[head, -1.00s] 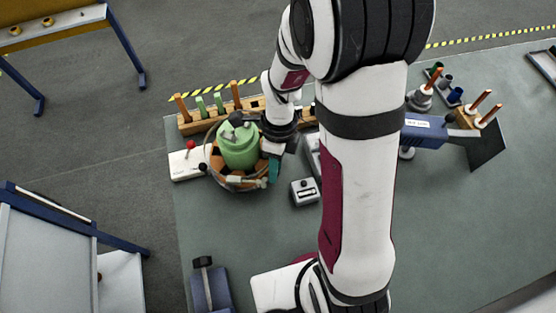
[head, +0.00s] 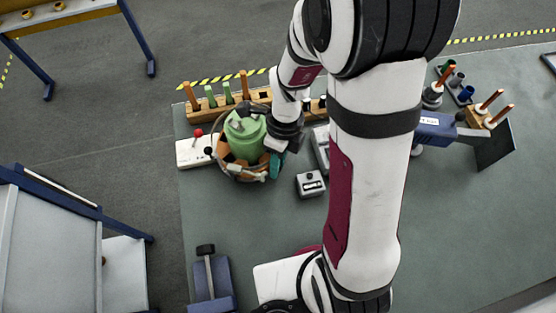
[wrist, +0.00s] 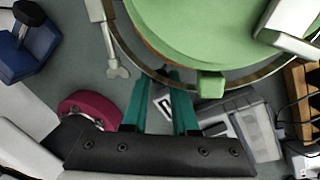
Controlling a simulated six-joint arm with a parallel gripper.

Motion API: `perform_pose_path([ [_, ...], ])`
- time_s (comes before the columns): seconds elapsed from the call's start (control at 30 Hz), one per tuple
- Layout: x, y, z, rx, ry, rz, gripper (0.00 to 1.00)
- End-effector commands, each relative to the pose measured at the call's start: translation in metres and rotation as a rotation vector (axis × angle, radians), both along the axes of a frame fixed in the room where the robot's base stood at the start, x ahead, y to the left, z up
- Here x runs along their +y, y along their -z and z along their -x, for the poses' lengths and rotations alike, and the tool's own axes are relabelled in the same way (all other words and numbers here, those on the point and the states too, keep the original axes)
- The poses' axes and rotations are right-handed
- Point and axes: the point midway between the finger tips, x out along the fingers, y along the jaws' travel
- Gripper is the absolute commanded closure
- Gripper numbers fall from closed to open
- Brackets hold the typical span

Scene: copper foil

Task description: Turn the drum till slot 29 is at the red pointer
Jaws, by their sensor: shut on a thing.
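My gripper (head: 275,166) is at the drum's right front edge. Its teal fingers (wrist: 163,78) reach the rim and are shut on the drum's edge, slightly apart. A red ball (head: 198,132) sits on a white block left of the drum; I cannot tell if it is the pointer. Slot numbers are unreadable.
A wooden rack (head: 220,108) with upright pegs stands behind the drum. A small grey box (head: 310,184) sits right of it. A blue clamp (head: 210,280) is at the front left. Blue fixtures (head: 436,130) and pegs stand at the right.

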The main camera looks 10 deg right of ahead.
Motion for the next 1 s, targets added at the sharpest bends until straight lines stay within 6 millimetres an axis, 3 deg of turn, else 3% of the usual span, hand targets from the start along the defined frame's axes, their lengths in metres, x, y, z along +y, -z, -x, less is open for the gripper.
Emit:
perform_pose_path([
  [0.07, 0.0, 0.0, 0.0, -0.001, 0.0, 0.0, 1.0],
  [0.1, 0.0, 0.0, -0.001, -0.002, -0.001, 0.0, 0.68],
  [0.13, 0.0, 0.0, -0.001, -0.002, -0.001, 0.0, 0.62],
  [0.43, 0.0, -0.001, 0.0, -0.001, 0.0, 0.0, 0.61],
  [0.57, -0.002, -0.012, -0.003, -0.004, 0.0, 0.0, 0.61],
  [1.0, -0.016, -0.124, -0.02, -0.007, 0.001, 0.001, 0.61],
])
